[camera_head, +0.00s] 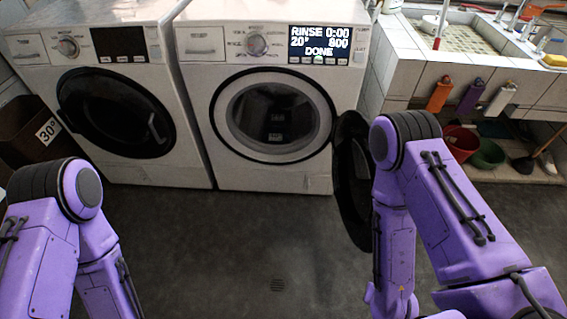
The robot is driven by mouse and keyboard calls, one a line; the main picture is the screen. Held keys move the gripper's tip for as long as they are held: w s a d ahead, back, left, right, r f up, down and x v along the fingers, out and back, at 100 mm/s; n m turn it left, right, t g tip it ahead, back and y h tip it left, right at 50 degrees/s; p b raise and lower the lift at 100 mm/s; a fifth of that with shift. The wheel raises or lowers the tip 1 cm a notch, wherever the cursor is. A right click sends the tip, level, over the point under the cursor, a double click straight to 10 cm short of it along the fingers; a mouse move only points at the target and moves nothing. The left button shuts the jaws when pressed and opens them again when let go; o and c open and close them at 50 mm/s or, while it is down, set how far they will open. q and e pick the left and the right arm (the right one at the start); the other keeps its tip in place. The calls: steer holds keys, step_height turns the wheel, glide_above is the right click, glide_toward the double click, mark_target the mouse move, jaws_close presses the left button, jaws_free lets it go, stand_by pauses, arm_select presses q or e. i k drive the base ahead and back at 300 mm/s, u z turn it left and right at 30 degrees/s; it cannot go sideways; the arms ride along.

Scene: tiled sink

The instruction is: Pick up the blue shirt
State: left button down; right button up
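I see no blue shirt in the head view. The right washing machine (200,125) has its round door (352,185) swung open to the right. Its drum opening (274,115) is dark inside, and I cannot tell what lies in it. Its display (318,42) reads RINSE 0:00, 20°, 800, DONE. My purple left arm comes in at the lower left and my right arm at the lower right, in front of the open door. Both arms run out of the bottom of the picture, so neither gripper shows.
A second machine (190,150) with a shut dark door stands at the left. A brown bin (22,130) marked 30° is beside it. A tiled sink (400,60) with several bottles is at the right, with red (462,142) and green (488,154) tubs below. The dark floor between my arms is clear.

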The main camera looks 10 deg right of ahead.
mark_target(275, 135)
steer(key=u, duration=2.1)
steer(key=k, duration=2.55)
steer(key=z, duration=1.55)
steer(key=i, duration=1.6)
steer(key=z, duration=0.05)
